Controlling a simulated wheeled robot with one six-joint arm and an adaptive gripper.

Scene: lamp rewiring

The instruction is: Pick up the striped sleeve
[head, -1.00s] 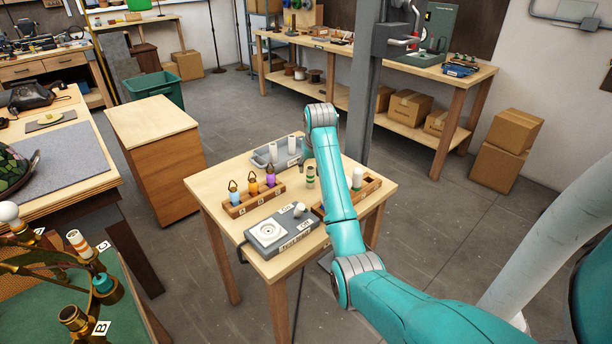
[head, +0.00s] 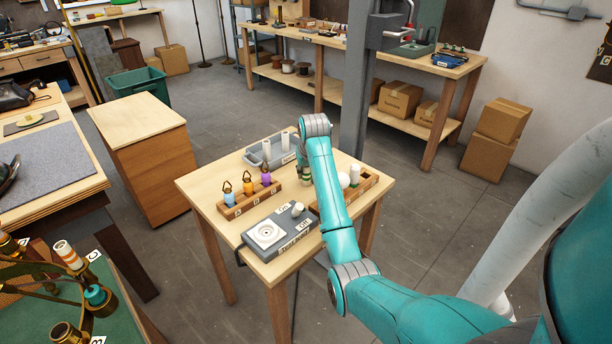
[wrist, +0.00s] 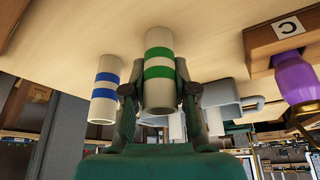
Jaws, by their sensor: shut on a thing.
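A white sleeve with green stripes (wrist: 159,65) stands between the two fingers of my gripper (wrist: 160,90) in the wrist view, which shows the table upside down. The fingers are shut on its sides. In the head view my gripper (head: 303,160) is over the small table, with the green-striped sleeve (head: 305,179) below it, partly hidden. I cannot tell whether the sleeve still touches the table. A white sleeve with blue stripes (wrist: 105,88) is beside it, apart from the fingers. An orange-striped sleeve (head: 67,256) is on the brass lamp at lower left.
A wooden rack (head: 235,209) holds blue, orange and purple ringed pieces. A grey tray (head: 254,160) with white cylinders is behind. A tester box (head: 281,229) sits in front. A wooden box (head: 370,184) with a white bulb (head: 344,180) is on the right, close to my arm.

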